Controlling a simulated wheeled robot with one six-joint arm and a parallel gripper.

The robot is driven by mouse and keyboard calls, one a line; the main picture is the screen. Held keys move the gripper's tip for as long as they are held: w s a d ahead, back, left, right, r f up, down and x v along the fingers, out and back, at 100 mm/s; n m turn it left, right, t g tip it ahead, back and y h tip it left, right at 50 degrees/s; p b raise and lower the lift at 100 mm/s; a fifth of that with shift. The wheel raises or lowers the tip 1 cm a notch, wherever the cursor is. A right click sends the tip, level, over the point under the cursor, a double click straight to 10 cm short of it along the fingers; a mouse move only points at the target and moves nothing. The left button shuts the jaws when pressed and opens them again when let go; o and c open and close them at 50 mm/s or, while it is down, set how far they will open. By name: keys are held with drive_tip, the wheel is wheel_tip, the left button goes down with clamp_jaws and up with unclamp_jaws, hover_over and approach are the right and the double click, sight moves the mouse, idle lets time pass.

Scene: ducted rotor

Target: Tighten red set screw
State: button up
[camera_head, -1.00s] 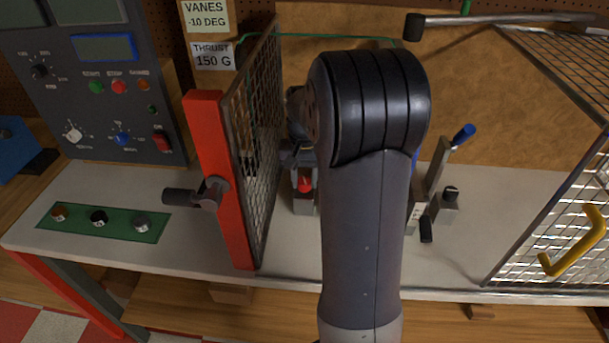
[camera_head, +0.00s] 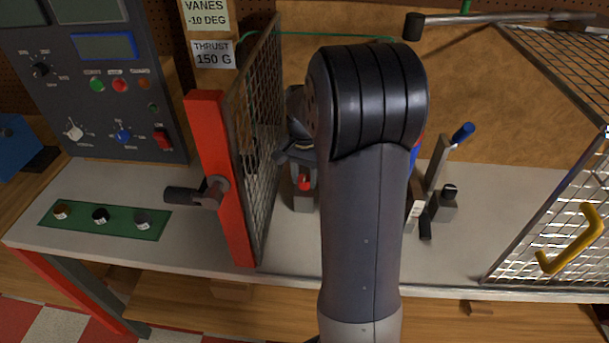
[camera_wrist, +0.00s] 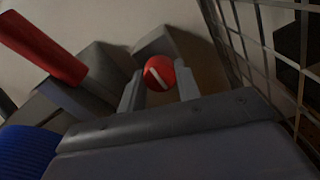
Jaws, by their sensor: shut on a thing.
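The red set screw (camera_wrist: 158,72), a round red head with a white line across it, sits between the two fingers of my gripper (camera_wrist: 160,84) in the wrist view. The fingers are shut on its sides. The white line is tilted. In the head view the red set screw (camera_head: 304,183) tops a small grey block on the white bench, just right of the mesh door.
A mesh door with a red post (camera_head: 218,180) stands close left of my gripper. A blue-tipped lever (camera_head: 462,133) and a small black-topped block (camera_head: 448,200) stand right of my arm. A red cylinder (camera_wrist: 40,48) and a blue ribbed part (camera_wrist: 26,152) are near in the wrist view.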

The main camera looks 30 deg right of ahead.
sight(305, 178)
drive_tip(key=o, duration=1)
drive_tip(key=shift+c, duration=0.2)
wheel_tip(305, 178, up, 11)
drive_tip(key=shift+f, duration=0.15)
wheel_tip(305, 178, down, 10)
drive_tip(key=shift+f, duration=0.45)
drive_tip(key=shift+r, duration=0.1)
